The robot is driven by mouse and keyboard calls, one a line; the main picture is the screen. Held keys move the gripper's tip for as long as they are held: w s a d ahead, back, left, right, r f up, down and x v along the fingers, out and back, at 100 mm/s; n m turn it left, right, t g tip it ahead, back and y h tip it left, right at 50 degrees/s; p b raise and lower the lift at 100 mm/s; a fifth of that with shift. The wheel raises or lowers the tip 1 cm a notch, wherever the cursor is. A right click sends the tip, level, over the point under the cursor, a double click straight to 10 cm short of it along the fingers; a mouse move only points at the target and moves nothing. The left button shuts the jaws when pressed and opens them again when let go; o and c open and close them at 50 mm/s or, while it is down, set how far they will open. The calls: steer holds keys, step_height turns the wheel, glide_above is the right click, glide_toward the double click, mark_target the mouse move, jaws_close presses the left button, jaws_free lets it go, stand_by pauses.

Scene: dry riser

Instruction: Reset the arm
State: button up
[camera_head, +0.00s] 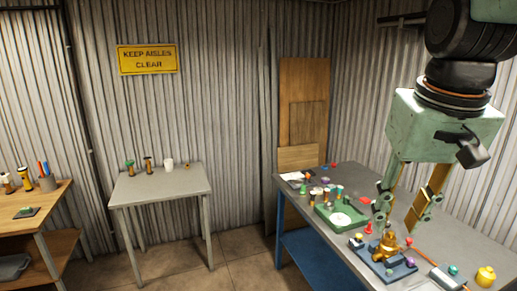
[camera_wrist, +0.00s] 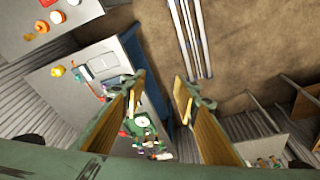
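My gripper (camera_head: 401,222) is at the right of the head view, pointing down over the grey-topped workbench (camera_head: 300,206). Its two fingers are spread apart with nothing between them. The wrist view also shows my gripper (camera_wrist: 163,85) open, with bare floor in the gap. In the head view, a brass valve-like fitting (camera_head: 385,248) on a dark blue base (camera_head: 378,265) stands on the bench below and left of the fingers. A green tray (camera_head: 328,222) with a white disc (camera_head: 341,219) lies left of the gripper.
A yellow pot (camera_head: 486,276) and several small coloured parts are on the bench. A small grey table (camera_head: 160,187) holds a white cup (camera_head: 168,164) and tools. A wooden bench (camera_head: 30,203) is at far left. Open floor (camera_head: 232,255) lies between the tables.

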steer(key=s+a+f+b, duration=0.1)
steer(key=s+a+f, duration=0.1)
steer(key=s, duration=0.6)
steer(key=s+a+f+n+t, duration=0.1)
steer(key=s+a+f, duration=0.1)
steer(key=s, duration=0.7)
steer(key=shift+a+f+b, duration=0.35)
steer(key=shift+a+b, duration=0.05)
steer(key=shift+a, duration=0.2)
steer(key=shift+w, duration=0.1)
